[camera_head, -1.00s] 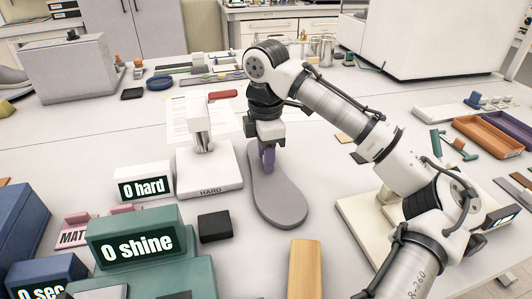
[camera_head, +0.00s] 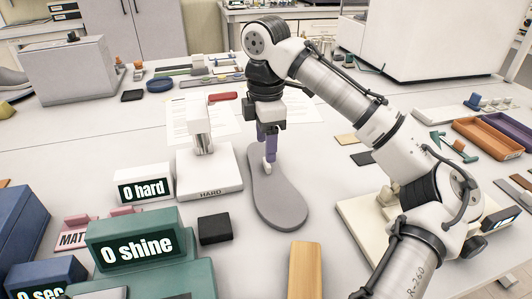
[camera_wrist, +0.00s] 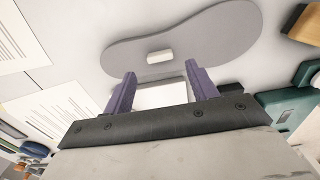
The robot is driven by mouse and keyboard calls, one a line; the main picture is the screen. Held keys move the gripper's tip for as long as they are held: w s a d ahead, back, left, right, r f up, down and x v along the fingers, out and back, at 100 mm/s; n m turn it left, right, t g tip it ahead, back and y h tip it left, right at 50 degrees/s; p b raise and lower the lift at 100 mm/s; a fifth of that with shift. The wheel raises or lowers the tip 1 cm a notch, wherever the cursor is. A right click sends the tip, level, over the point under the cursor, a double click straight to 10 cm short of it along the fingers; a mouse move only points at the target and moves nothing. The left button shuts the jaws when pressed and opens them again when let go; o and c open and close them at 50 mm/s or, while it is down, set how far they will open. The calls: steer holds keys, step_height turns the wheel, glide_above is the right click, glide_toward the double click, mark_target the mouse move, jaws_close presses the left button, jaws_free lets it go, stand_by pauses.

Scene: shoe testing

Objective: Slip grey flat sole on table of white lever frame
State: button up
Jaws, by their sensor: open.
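The grey flat sole (camera_head: 282,205) lies flat on the big table, just right of the white lever frame (camera_head: 209,188), and is not on its base. A small white tab (camera_wrist: 159,57) stands up from the sole; it also shows in the head view (camera_head: 267,167). The frame has a low white base marked HARD, a post and a red lever (camera_head: 223,96). My gripper (camera_head: 268,155) is open and empty, its purple fingers just above the tab. In the wrist view my gripper (camera_wrist: 163,82) has the sole beyond its fingertips and part of a white surface between its fingers.
A "0 hard" display (camera_head: 144,185) stands left of the frame. A black block (camera_head: 215,228) lies in front of it, near a green "0 shine" unit (camera_head: 137,246). A wooden block (camera_head: 304,270) is at the front. White paper (camera_head: 185,122) lies behind the frame.

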step_height(320, 180, up, 8)
steer(key=shift+p, duration=0.35)
